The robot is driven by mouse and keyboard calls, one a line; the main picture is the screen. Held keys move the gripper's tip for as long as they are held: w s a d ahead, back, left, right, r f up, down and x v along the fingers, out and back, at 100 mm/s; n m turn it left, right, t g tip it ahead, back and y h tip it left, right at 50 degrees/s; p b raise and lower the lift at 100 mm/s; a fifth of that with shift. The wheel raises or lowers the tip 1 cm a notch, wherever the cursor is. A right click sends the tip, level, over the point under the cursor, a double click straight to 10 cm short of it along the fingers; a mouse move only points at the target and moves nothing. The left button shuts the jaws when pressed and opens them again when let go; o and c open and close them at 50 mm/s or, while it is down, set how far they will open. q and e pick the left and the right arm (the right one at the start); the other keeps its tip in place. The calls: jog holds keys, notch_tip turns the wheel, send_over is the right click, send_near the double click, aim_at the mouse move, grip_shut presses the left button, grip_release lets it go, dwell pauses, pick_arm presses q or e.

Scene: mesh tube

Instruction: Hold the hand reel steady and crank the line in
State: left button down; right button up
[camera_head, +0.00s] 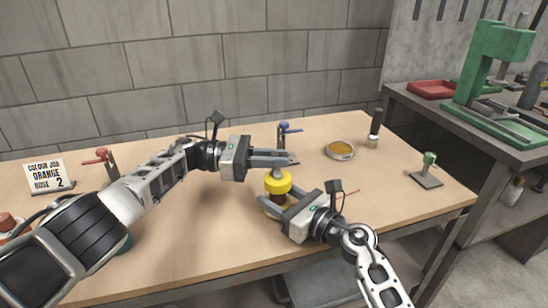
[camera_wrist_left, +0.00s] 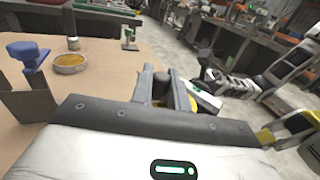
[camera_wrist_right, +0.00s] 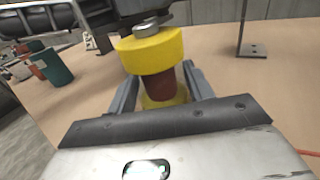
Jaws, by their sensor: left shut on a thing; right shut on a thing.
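The hand reel (camera_head: 278,184) stands upright near the table's front edge, with yellow flanges and a reddish-brown core. In the right wrist view its upper yellow flange (camera_wrist_right: 152,52) and brown core (camera_wrist_right: 165,86) show clearly. My right gripper (camera_head: 274,203) is shut on the reel low down, one finger on each side. My left gripper (camera_head: 292,158) is above the reel, shut on a dark knob (camera_wrist_left: 161,88), seemingly the crank's, which its fingers partly hide. A thin red line (camera_head: 351,192) lies on the table to the right of the reel.
A blue-topped stand (camera_head: 284,130) is just behind my left gripper. A round dish (camera_head: 340,150), a jar (camera_head: 373,141) and a green-topped stand (camera_head: 428,168) are to the right. A sign (camera_head: 48,176) and red-topped stand (camera_head: 103,156) are at left. A green press (camera_head: 490,60) stands on another bench.

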pick_arm(q)
jog(key=c, duration=1.4)
grip_release()
jog(key=shift+a, duration=0.1)
jog(key=a, duration=0.7)
jog(key=shift+w+a, duration=0.15)
